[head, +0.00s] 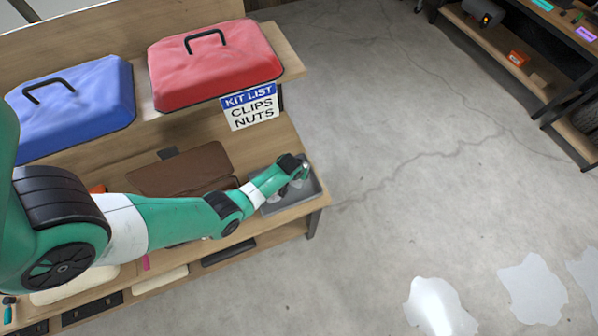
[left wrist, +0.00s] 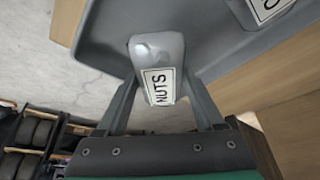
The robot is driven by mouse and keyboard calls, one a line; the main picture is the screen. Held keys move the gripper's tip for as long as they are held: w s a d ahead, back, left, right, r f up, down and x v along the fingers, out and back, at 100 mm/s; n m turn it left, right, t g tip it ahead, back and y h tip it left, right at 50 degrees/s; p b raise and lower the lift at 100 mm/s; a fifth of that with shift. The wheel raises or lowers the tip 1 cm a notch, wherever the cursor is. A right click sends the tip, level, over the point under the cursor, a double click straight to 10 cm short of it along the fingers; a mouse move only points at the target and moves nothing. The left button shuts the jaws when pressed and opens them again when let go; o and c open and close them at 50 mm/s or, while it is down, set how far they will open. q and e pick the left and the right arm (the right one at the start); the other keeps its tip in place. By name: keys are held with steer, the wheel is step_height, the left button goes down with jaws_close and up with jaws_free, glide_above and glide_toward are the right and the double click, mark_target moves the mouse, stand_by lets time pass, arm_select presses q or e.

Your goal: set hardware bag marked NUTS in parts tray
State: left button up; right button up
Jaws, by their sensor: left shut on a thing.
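The hardware bag marked NUTS (left wrist: 160,50) is a pale grey pouch with a white label. My left gripper (left wrist: 160,80) is shut on it, one finger on each side. The grey parts tray (left wrist: 108,42) lies behind the bag in the left wrist view; I cannot tell whether the bag touches its floor. A second bag (left wrist: 248,12), its label cut off after a C, lies in the tray. In the head view my left gripper (head: 299,168) is over the parts tray (head: 312,192) at the bench's right end and partly hides it. My right gripper is not in view.
A kit list sign (head: 250,107) reads CLIPS, NUTS. A blue case (head: 75,100) and a red case (head: 215,70) sit on the upper shelf. A brown flat item (head: 185,168) lies left of the tray. Open concrete floor is at the right.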

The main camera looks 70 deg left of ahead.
arm_select(q)
steer(key=shift+s+f+b, duration=0.1)
steer(key=shift+f+b, duration=0.6)
steer(key=shift+f, duration=0.85)
steer(key=o, duration=1.5)
steer(key=shift+r, duration=0.1)
steer(key=shift+c, duration=0.2)
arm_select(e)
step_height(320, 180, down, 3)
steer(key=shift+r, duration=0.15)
arm_select(q)
steer(key=shift+r+p, duration=0.35)
steer(key=shift+p, duration=0.15)
steer(key=p+v, duration=1)
steer(key=p, duration=0.1)
steer(key=shift+d+r, duration=0.1)
steer(key=shift+r, duration=0.3)
steer(key=shift+s+d+r+p, duration=0.25)
steer(key=shift+r+p, duration=0.15)
steer(key=shift+p, duration=0.3)
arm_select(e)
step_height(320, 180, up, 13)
